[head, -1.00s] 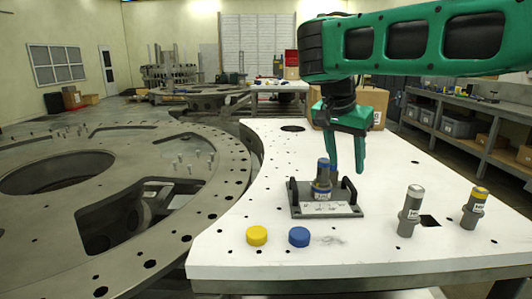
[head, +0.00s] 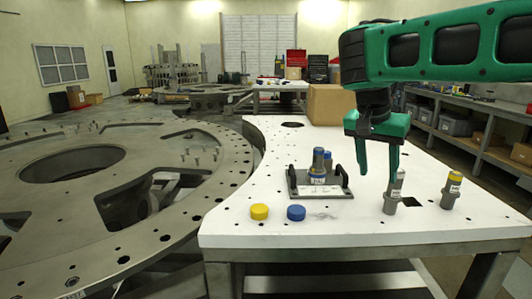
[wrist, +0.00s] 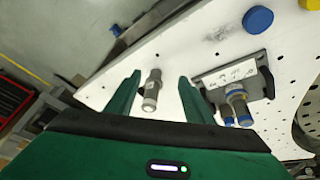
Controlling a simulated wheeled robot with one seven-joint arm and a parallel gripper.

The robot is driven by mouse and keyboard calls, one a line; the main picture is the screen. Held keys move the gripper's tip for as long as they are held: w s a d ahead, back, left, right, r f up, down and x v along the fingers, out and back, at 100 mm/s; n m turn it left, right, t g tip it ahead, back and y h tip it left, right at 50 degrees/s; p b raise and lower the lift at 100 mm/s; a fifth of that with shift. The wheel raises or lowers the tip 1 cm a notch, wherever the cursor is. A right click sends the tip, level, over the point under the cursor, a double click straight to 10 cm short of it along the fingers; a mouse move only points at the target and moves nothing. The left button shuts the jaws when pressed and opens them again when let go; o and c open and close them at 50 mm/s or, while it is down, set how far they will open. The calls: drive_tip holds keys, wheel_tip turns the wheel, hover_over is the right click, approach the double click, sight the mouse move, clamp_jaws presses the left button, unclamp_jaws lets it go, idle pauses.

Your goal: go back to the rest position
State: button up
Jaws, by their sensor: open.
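My gripper (head: 379,172) is open and empty, pointing down above the right part of the white table. In the head view its right finger overlaps a grey cylinder with a pale top (head: 390,205), which stands upright on the table. In the wrist view that cylinder (wrist: 152,92) appears between the two fingers (wrist: 157,80), beyond them; I see no contact. A dark fixture (head: 342,194) with a white label stands to the left of the gripper. It holds grey-and-blue cylinders (head: 318,165) upright, and it also shows in the wrist view (wrist: 262,80).
A yellow cap (head: 259,212) and a blue cap (head: 296,213) lie near the table's front edge. A yellow-topped cylinder (head: 452,190) stands at the right. A cardboard box (head: 331,104) sits at the back. A large round metal plate (head: 190,222) lies left of the table (head: 260,180).

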drive_tip(key=s+d+f+n+g+y, duration=0.1)
drive_tip(key=s+d+f, duration=0.3)
drive_tip(key=s+d, duration=0.4)
drive_tip(key=s+d+f+g, duration=0.1)
drive_tip(key=s+d+f, duration=0.4)
drive_tip(key=s+d, duration=0.3)
drive_tip(key=s+a+f+y, duration=0.1)
drive_tip(key=s+f, duration=0.3)
drive_tip(key=s, duration=0.3)
drive_tip(key=s+a+f+n+y, duration=0.1)
drive_tip(key=s+f, duration=0.3)
drive_tip(key=s, duration=0.3)
drive_tip(key=shift+s+g+y, duration=0.2)
drive_tip(key=shift+g+y, duration=0.1)
drive_tip(key=shift+y, duration=0.1)
drive_tip(key=shift+w+f, duration=0.3)
drive_tip(key=shift+w, duration=0.35)
